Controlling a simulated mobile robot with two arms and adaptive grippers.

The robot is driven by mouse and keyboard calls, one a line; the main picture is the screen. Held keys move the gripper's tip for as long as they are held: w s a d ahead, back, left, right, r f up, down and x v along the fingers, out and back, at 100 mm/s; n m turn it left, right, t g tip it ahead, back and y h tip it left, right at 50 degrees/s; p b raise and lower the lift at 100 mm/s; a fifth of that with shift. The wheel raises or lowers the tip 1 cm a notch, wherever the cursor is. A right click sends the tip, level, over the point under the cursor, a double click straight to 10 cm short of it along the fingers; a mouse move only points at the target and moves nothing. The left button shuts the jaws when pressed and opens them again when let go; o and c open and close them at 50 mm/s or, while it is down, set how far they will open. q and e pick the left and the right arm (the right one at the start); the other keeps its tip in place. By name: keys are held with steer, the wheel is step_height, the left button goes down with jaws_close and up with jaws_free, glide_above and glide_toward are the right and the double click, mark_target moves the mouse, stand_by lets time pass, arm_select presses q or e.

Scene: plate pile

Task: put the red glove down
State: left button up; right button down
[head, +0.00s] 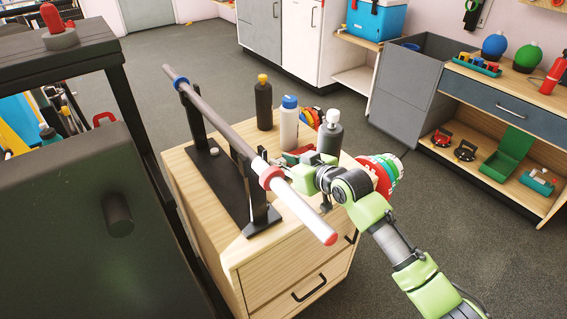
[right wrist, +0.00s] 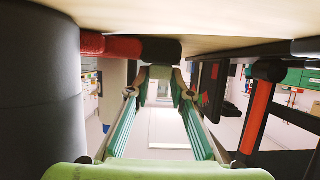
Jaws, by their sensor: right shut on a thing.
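My right gripper (head: 285,170) reaches in from the right over the wooden cabinet top, next to the red collar on the grey bar. It is shut on the red glove (head: 299,152), which shows only as a small red patch behind the fingers. In the right wrist view the fingertips (right wrist: 160,72) meet a black part, and a red part (right wrist: 105,45) extends to the left. The glove is close to the wooden surface; I cannot tell whether it touches. Most of its shape is hidden. My left gripper is out of view.
The bar (head: 225,120) rests on a black stand (head: 215,180). Black (head: 264,105), white (head: 289,125) and grey (head: 330,137) bottles stand behind the gripper. A red, green and white round thing (head: 385,170) is at the cabinet's right edge. Bare wood (head: 265,250) shows at the front.

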steer(key=shift+r, duration=0.1)
steer(key=c, duration=2.2)
jaws_free()
steer(key=shift+f, duration=0.2)
steer(key=o, duration=0.4)
steer(key=shift+r, duration=0.1)
